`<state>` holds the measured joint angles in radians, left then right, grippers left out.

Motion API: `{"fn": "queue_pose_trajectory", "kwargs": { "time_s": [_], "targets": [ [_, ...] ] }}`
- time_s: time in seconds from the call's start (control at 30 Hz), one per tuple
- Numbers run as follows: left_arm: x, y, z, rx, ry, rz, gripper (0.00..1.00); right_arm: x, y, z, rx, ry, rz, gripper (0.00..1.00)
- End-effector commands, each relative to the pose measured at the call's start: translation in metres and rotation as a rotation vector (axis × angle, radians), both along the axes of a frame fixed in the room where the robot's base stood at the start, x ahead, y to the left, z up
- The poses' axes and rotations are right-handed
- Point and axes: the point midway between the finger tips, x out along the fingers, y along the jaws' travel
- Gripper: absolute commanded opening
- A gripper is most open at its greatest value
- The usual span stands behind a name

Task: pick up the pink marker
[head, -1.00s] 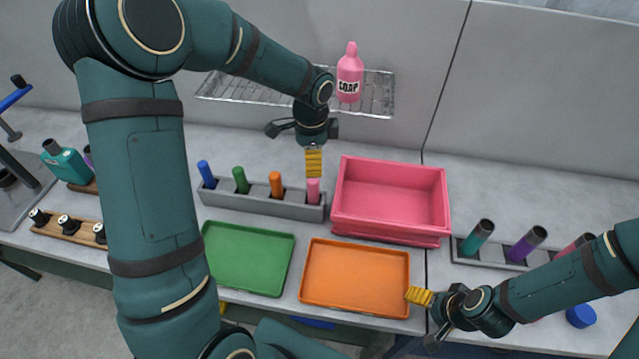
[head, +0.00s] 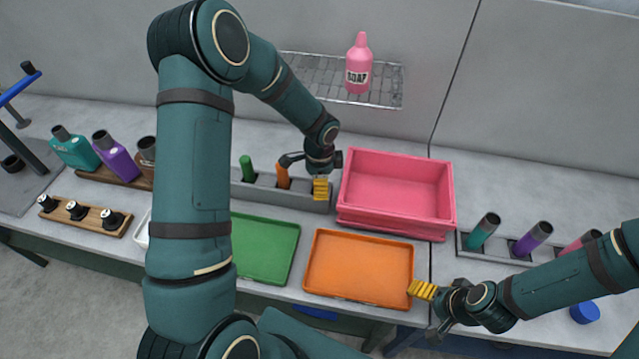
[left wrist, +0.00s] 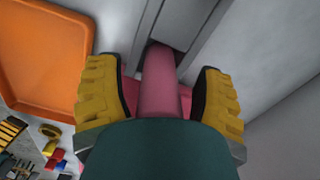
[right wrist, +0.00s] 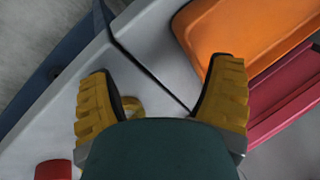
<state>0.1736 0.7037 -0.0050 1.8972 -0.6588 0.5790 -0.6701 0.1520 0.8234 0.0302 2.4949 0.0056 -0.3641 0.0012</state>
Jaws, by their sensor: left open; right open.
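The pink marker (left wrist: 160,80) stands in the end slot of the grey marker holder (head: 258,190). In the left wrist view it lies between the two yellow fingers of my left gripper (left wrist: 162,95), which are open with a gap on each side. In the head view my left gripper (head: 320,188) is over the right end of the holder and hides the marker. My right gripper (head: 422,290) is open and empty beside the front right corner of the orange tray (head: 358,269); the right wrist view shows its parted fingers (right wrist: 162,100).
A pink bin (head: 395,190) stands close right of the holder. A green marker (head: 246,168) and an orange marker (head: 283,175) stand in the holder. A green tray (head: 265,248) lies in front. A wire shelf (head: 315,75) with a pink soap bottle (head: 358,66) is behind.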

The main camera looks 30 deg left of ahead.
Motion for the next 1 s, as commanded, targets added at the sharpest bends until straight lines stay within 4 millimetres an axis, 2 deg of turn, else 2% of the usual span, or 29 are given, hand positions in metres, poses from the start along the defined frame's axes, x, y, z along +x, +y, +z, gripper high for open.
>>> {"fn": "queue_pose_trajectory", "kwargs": {
  "time_s": [0.27,0.3,0.47,0.5,0.83,1.0],
  "targets": [
    [0.0,0.0,-0.003,0.0,-0.001,0.001,0.68,0.0,0.0,0.0,0.0,0.0,0.0,0.81],
    [0.0,0.0,-0.003,0.0,-0.001,0.001,0.62,0.0,0.0,0.0,0.0,0.0,0.0,0.81],
    [0.0,0.0,-0.003,0.0,-0.001,0.001,0.06,0.0,0.0,0.0,0.0,0.0,0.0,0.81],
    [0.0,0.0,-0.003,0.0,-0.001,0.001,0.0,0.0,0.0,0.0,0.0,0.0,0.0,0.81],
    [0.0,0.0,0.0,0.0,-0.002,0.001,0.0,0.0,0.0,0.0,0.0,0.0,0.0,0.81],
    [0.001,0.0,0.023,0.0,-0.004,0.003,0.0,0.0,0.0,0.001,0.0,0.0,0.0,0.81]
  ]
}}
